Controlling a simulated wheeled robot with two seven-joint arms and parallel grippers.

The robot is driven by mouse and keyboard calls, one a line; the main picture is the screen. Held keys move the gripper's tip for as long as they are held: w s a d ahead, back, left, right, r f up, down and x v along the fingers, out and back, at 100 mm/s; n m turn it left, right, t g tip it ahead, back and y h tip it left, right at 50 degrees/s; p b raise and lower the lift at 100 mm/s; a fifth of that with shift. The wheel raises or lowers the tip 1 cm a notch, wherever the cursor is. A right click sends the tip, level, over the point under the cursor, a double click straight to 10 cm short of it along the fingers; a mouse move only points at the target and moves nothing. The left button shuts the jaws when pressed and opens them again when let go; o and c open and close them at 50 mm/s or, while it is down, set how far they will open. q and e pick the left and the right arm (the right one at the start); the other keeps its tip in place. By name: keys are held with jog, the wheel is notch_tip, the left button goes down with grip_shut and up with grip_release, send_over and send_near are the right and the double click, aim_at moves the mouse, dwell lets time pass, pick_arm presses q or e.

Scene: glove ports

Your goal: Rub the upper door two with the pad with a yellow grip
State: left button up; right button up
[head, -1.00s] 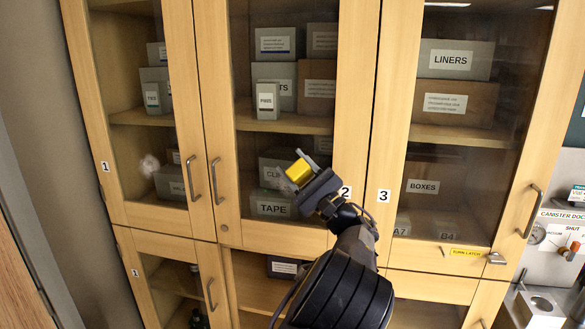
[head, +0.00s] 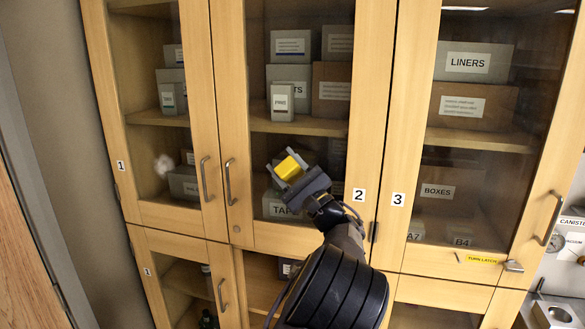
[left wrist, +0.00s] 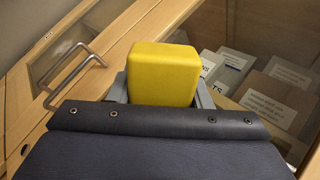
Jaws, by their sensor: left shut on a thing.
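Upper door two (head: 356,130) is a wood-framed glass door with a bar handle (head: 231,182) on its left side and a "2" label at its lower right. My left gripper (head: 290,168) is in front of its glass, shut on the yellow grip of the pad (head: 291,167). The yellow grip (left wrist: 163,74) also shows between the fingers in the left wrist view. The pad's rubbing face is hidden behind the grip, and I cannot tell whether it touches the glass. My right gripper is not in view.
Upper door one (head: 164,108) has a whitish smudge on its glass. Upper door three (head: 405,130) is to the right, with a yellow "turn latch" label (head: 482,259) below. Labelled boxes stand behind the glass. Door handles stick out on either side of the gap between doors one and two.

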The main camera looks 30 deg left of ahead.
pick_arm(q)
jog(key=a, duration=0.2)
jog(key=s+a, duration=0.1)
jog(key=a, duration=0.1)
jog(key=s+a+b, duration=0.1)
jog(key=a, duration=0.1)
dwell(0.5)
jog(key=shift+s+d+b, duration=0.15)
jog(key=shift+s+d, duration=0.15)
jog(key=shift+s, duration=0.65)
jog(key=shift+s+d+b, duration=0.1)
jog(key=shift+s+d, duration=0.15)
jog(key=shift+s, duration=0.7)
jog(key=shift+s+d+b, duration=0.15)
jog(key=shift+s+d, duration=0.15)
jog(key=shift+s, duration=0.65)
jog(key=s, duration=0.1)
jog(key=s+d+p, duration=0.1)
jog(key=s, duration=0.1)
